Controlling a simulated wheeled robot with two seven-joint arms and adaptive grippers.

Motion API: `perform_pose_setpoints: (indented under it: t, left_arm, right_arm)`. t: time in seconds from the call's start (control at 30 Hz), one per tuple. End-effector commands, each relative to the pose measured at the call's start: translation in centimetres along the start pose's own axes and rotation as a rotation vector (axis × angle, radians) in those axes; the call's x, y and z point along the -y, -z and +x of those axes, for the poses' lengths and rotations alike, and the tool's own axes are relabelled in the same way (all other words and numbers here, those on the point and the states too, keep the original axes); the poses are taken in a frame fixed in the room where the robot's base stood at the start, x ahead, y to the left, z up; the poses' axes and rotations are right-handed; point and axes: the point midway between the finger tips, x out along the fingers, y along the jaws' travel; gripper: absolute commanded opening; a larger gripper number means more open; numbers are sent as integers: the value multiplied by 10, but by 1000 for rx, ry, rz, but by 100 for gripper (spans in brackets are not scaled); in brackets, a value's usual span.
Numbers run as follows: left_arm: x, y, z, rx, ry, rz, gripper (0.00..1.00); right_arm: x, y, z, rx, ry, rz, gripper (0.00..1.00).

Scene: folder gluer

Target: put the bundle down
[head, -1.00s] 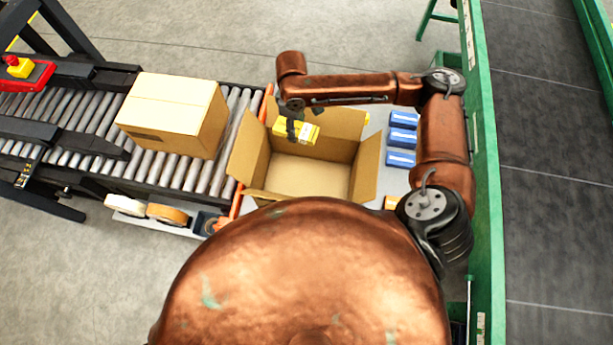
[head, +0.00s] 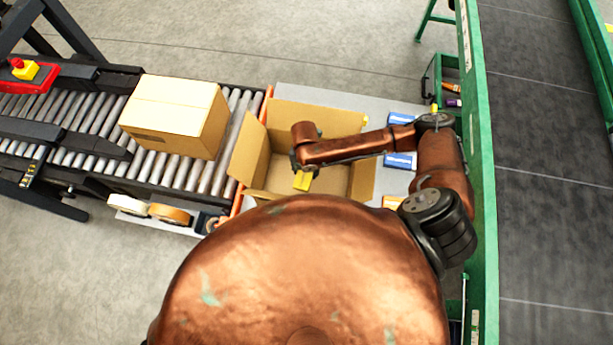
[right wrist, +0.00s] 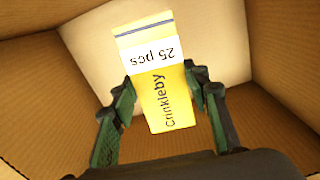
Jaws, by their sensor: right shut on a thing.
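The bundle is a yellow pack with a white band (right wrist: 158,75), lettered "Crinkleby" and "25 pcs" in the right wrist view. My right gripper (right wrist: 165,95) is shut on it, with a finger on each side. In the head view the yellow bundle (head: 303,181) shows just below my right wrist, over the open cardboard box (head: 249,153). The box's walls surround it in the wrist view. I cannot tell whether the bundle touches the box floor. My arm hides part of the box and the gripper's fingers in the head view. My left gripper is not in view.
A closed carton (head: 170,110) sits on the roller conveyor (head: 75,110) to the left. Blue packs (head: 398,160) lie on the grey table right of the box. Tape rolls (head: 168,214) hang at the conveyor's near edge. A green frame (head: 482,200) stands at the right.

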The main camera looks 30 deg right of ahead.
Motion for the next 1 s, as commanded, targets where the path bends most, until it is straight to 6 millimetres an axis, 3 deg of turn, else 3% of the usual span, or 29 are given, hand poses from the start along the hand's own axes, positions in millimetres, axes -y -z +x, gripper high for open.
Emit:
perform_pose_setpoints:
  t: [0.17, 0.43, 0.67, 0.87, 1.0]
  left_arm:
    - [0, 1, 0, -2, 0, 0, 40]
    - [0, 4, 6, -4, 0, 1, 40]
    - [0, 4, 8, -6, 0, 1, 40]
    - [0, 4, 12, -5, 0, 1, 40]
    - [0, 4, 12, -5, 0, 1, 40]
  right_arm:
    - [1, 5, 14, 1, -5, -84, 16]
    - [2, 5, 61, 1, -3, -88, 16]
    - [1, 5, 79, 2, -5, -88, 16]
    - [1, 5, 106, 2, -4, -88, 16]
    - [1, 4, 108, 4, -5, -88, 16]
